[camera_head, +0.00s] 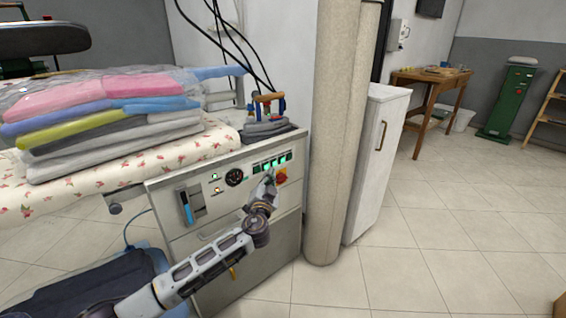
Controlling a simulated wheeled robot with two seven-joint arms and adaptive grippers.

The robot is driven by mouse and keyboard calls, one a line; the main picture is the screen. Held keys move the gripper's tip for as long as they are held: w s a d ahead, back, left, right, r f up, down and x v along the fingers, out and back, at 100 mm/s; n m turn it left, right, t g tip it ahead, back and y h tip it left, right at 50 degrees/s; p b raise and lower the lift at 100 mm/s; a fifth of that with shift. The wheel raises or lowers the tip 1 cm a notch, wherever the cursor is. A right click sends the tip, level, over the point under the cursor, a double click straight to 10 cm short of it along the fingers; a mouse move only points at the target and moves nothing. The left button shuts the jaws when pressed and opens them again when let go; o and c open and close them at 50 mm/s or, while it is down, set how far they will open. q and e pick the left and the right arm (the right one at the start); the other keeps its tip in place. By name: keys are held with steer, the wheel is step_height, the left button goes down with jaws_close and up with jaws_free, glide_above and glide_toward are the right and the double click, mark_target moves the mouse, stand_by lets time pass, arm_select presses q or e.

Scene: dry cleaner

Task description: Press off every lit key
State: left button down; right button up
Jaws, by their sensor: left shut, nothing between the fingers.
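A grey machine cabinet (165,204) carries a control panel on its upper front. A row of green-lit keys (282,159) sits at the panel's upper right; several glow, and the exact number is hard to tell. A red knob (282,177) is just below the row. My left gripper (271,174) is shut and empty, with its tips just below the lit keys. I cannot tell whether it touches a key. Small lit indicators (216,176) and a round dark gauge (234,177) are to the left on the panel. My right gripper is not in view.
Folded clothes in plastic (110,115) lie on a flowered ironing surface (190,151) at the left. A beige column (335,130) stands close to the right of the cabinet, with a white cupboard (376,160) behind it. Tiled floor (440,240) is open at the right.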

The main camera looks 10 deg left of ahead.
arm_select(q)
steer(key=shift+s+d, duration=0.9)
steer(key=shift+d, duration=0.25)
stand_by(1.0)
